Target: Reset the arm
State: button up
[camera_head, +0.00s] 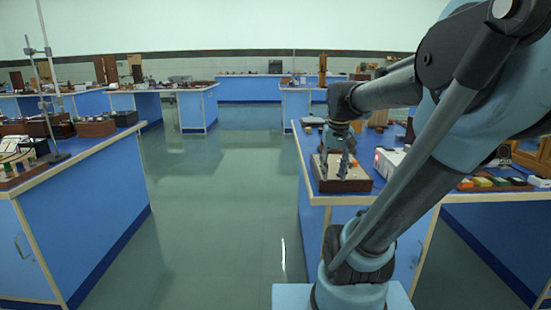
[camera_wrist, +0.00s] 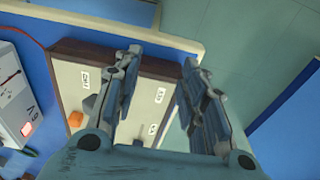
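My gripper (camera_head: 338,164) hangs at the end of my arm over the near left corner of the right-hand blue bench (camera_head: 310,200). In the wrist view my gripper (camera_wrist: 163,78) is open, with its two fingers apart and nothing between them. Below the fingers is a brown-framed box (camera_wrist: 105,50) with a pale top, small labels and an orange part. The box also shows in the head view (camera_head: 345,184) on the bench corner. The fingers hide part of it, and I cannot tell whether they touch it.
A white device (camera_head: 388,161) stands right of the box; it shows in the wrist view (camera_wrist: 12,95) with a dial. Small coloured blocks (camera_head: 485,182) lie farther right. The left bench (camera_head: 80,210) holds a stand and boxes. The floor aisle (camera_head: 215,220) between benches is clear.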

jog(key=s+f+t, duration=0.1)
jog(key=s+f, duration=1)
jog(key=f, duration=0.2)
jog(key=shift+s+f, duration=0.3)
jog(key=shift+s, duration=0.05)
jog(key=shift+w+f, duration=0.2)
jog(key=shift+w, duration=0.2)
